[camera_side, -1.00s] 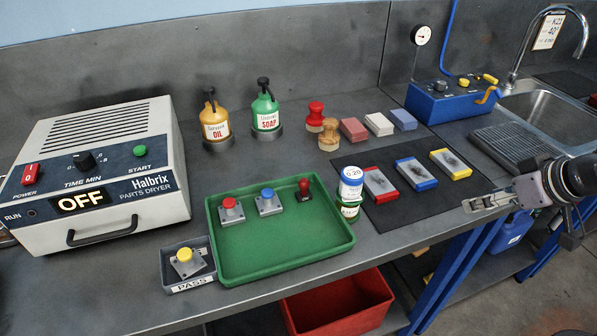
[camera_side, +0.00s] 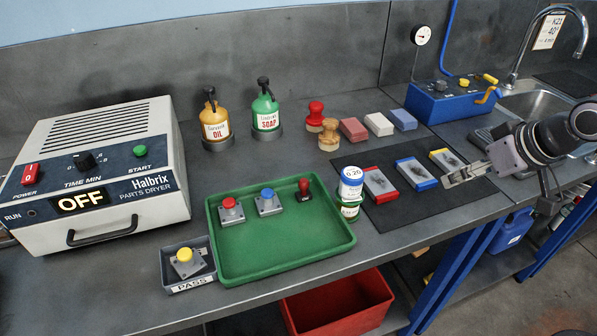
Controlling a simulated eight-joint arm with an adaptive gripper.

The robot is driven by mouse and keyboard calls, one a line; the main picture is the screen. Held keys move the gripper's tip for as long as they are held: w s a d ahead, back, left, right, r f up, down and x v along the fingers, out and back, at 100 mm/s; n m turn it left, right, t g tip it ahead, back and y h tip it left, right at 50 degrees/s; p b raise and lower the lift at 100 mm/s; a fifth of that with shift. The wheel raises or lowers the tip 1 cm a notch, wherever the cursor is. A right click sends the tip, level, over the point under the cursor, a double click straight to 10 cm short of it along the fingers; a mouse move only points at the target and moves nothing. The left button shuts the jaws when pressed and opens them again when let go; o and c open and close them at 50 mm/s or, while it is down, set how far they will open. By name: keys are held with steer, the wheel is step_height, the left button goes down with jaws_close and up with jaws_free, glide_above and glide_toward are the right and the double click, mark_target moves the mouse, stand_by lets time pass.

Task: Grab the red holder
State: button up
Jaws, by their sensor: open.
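In the green tray (camera_side: 285,245), a grey square holder with a red top (camera_side: 231,211) stands upright at the back left. A similar grey holder with a blue top (camera_side: 268,203) stands to its right. A small red-knobbed piece with a dark base (camera_side: 304,189) is at the tray's back right. A grey holder with a yellow top (camera_side: 185,259) sits in the small PASS tray (camera_side: 190,285). My gripper (camera_side: 448,181) is open and empty, right of the black mat's colored blocks and far right of the green tray.
Red-, blue- and yellow-edged blocks (camera_side: 379,185) lie on the black mat (camera_side: 405,213). Two stacked tubs (camera_side: 350,185) stand at the tray's right edge. Bottles (camera_side: 265,113), the dryer (camera_side: 95,170) and a blue box (camera_side: 450,103) stand farther back. A red bin (camera_side: 338,305) is below the bench.

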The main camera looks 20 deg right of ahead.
steer(key=shift+n+g+y, duration=0.3)
steer(key=shift+n+g, duration=0.3)
steer(key=w+a+r, duration=0.1)
steer(key=w+a, duration=0.2)
steer(key=a, duration=0.2)
steer(key=w+a+r, duration=0.2)
steer(key=w+a, duration=0.2)
steer(key=a, duration=0.2)
steer(key=w+a+r, duration=0.1)
steer(key=w+a, duration=0.3)
steer(key=a, duration=0.2)
steer(key=shift+w+a+r, duration=0.1)
steer(key=shift+a+r, duration=0.1)
steer(key=shift+r, duration=0.2)
steer(key=w+a+f, duration=0.1)
steer(key=w+a, duration=0.1)
steer(key=a, duration=0.9)
glide_toward(229, 203)
steer(key=shift+n+g, duration=0.3)
steer(key=x, duration=0.9)
steer(key=shift+w+f, duration=0.2)
steer(key=shift+w, duration=0.2)
jaws_close()
